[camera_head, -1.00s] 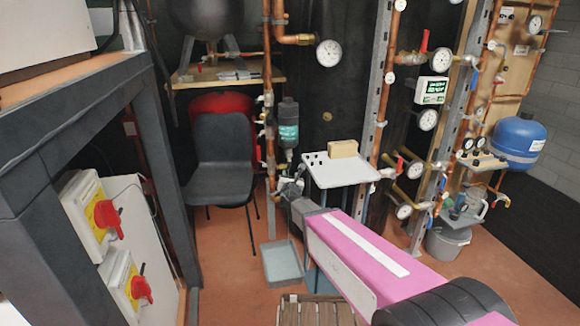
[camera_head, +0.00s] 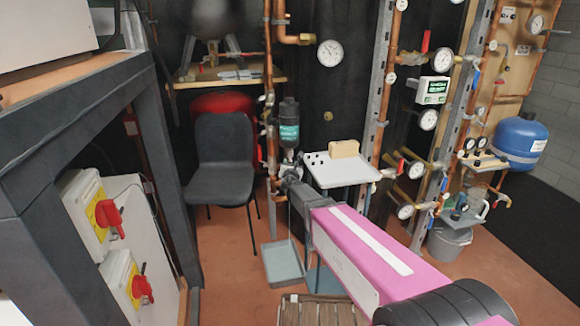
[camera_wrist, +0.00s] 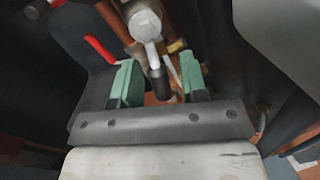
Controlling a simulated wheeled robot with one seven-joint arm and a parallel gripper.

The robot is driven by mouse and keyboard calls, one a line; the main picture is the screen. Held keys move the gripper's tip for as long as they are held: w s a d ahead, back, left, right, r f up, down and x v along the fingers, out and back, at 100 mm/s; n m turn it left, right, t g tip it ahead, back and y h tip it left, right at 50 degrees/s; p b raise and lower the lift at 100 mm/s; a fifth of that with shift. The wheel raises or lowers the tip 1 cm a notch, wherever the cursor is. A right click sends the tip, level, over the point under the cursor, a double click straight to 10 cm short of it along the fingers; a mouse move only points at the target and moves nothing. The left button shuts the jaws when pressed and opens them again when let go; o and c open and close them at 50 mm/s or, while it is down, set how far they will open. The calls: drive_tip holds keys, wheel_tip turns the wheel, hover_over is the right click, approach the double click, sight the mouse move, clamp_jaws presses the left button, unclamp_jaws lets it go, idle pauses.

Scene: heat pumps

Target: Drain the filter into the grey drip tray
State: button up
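The filter (camera_head: 289,125) is a dark upright cylinder with a teal label on the copper pipework, in front of the black wall. The grey drip tray (camera_head: 283,262) lies on the floor below it. My gripper (camera_head: 287,172) is just under the filter, at the end of my pink arm. In the wrist view, my gripper (camera_wrist: 158,82) has its two green-padded fingers apart. A black handle or stem (camera_wrist: 160,84) below a silver round fitting (camera_wrist: 145,24) shows between them, with gaps on both sides. The filter's underside is partly hidden in the head view.
A small white table (camera_head: 340,172) with a tan block stands right of my gripper. A dark chair (camera_head: 222,160) stands to the left. Copper pipes and gauges rise on the right. A red lever (camera_wrist: 100,50) is near the left finger in the wrist view.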

clamp_jaws()
drive_tip(key=shift+w+d+n, duration=0.1)
drive_tip(key=shift+d+n, duration=0.15)
drive_tip(key=shift+n, duration=0.55)
drive_tip(key=shift+o, duration=0.9)
unclamp_jaws()
drive_tip(key=s, duration=1.1)
drive_tip(key=shift+d+f, duration=0.2)
drive_tip(key=shift+d, duration=0.2)
